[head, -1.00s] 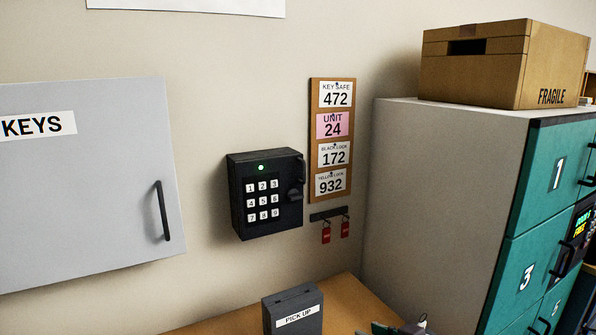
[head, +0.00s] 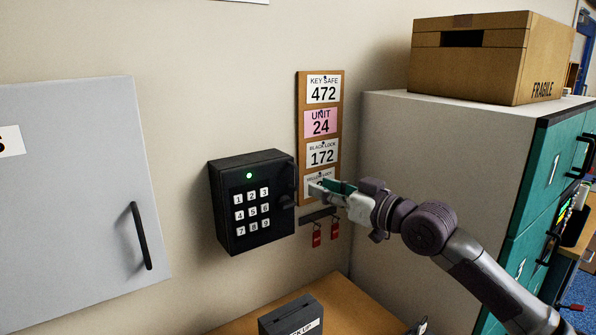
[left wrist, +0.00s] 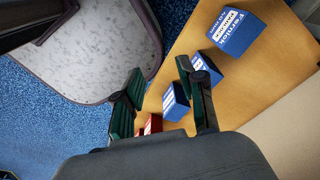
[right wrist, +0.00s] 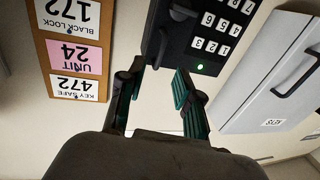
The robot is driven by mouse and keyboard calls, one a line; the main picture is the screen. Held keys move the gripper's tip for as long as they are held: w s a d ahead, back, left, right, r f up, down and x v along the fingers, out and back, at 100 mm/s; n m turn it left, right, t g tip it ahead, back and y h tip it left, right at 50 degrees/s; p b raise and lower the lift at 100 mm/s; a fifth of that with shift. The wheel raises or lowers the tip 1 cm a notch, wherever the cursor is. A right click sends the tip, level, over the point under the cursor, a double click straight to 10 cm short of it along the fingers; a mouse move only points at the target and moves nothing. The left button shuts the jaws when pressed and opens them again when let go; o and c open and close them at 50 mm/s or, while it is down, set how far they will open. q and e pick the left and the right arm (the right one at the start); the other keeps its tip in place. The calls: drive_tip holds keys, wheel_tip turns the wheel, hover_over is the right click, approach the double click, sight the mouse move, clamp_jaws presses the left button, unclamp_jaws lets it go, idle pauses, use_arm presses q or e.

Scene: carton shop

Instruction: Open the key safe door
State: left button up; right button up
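The black key safe (head: 240,205) hangs on the wall, its door closed and a green light (head: 249,175) lit above the number keys. A dark knob (head: 287,202) and an upright bar handle sit at the door's right side. My right gripper (head: 318,187) is just right of the safe, empty. In the right wrist view the safe (right wrist: 206,62) appears upside down, and the open fingers (right wrist: 160,75) point towards its handle side without visible contact. My left gripper is out of the head view; in the left wrist view it is open and empty (left wrist: 160,70).
A code board (head: 301,120) reads KEY SAFE 472; its lowest card is partly hidden by my right gripper. Red tags (head: 317,236) hang below. A grey KEYS cabinet (head: 70,190) is at left, teal lockers (head: 540,210) at right. A PICK UP box (head: 290,316) stands below.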

sight(297, 185)
use_arm(q)
drive_tip(key=r+p, duration=0.1)
drive_tip(key=w+a+r+p, duration=0.1)
drive_tip(key=r, duration=0.1)
drive_tip(key=shift+w+a, duration=0.1)
drive_tip(key=shift+a, duration=0.1)
use_arm(e)
drive_tip(key=x, duration=0.8)
drive_tip(key=shift+f, duration=0.15)
drive_tip(key=shift+c, duration=0.3)
drive_tip(key=c, duration=0.6)
use_arm(q)
drive_tip(key=shift+d, duration=0.2)
